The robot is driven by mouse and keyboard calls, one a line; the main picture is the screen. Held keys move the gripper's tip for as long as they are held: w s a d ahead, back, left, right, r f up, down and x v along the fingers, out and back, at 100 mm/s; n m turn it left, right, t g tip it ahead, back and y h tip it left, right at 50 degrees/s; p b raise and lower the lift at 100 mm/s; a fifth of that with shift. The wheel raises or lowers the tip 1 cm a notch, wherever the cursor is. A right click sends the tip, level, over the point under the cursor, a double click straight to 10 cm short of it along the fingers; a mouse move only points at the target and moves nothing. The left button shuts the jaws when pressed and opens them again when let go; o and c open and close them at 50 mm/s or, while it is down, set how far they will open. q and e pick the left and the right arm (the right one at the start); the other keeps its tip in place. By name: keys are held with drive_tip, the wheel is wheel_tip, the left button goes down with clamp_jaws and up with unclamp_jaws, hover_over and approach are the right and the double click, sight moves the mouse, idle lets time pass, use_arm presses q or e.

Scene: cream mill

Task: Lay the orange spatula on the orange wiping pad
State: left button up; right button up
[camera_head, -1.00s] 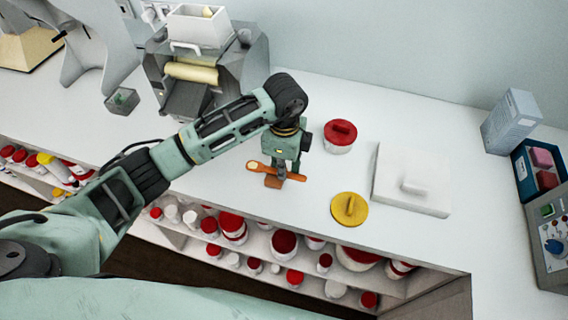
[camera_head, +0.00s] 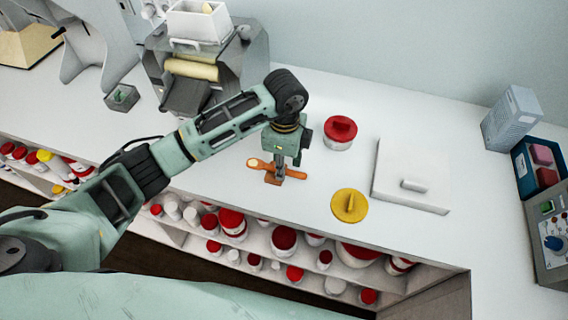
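The orange spatula (camera_head: 296,174) has a pale patch on its left end and lies roughly level, crosswise under my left gripper (camera_head: 279,172). The fingers are around its middle and look shut on it. The orange wiping pad (camera_head: 272,181) is a small brownish-orange block on the white counter, directly below the spatula and partly hidden by it and the fingers. Whether the spatula touches the pad or is just above it I cannot tell. My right gripper is not in view.
A red-lidded tub (camera_head: 340,133), a yellow lid (camera_head: 349,206) and a white slab with a handle (camera_head: 405,170) stand to the right. A roller mill (camera_head: 200,75) stands behind my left arm. The counter's front edge is close, above shelves of jars.

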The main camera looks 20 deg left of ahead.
use_arm(q)
wheel_tip(320, 180, up, 12)
drive_tip(key=b, duration=0.2)
drive_tip(key=shift+b, duration=0.3)
drive_tip(key=shift+d+f, duration=0.1)
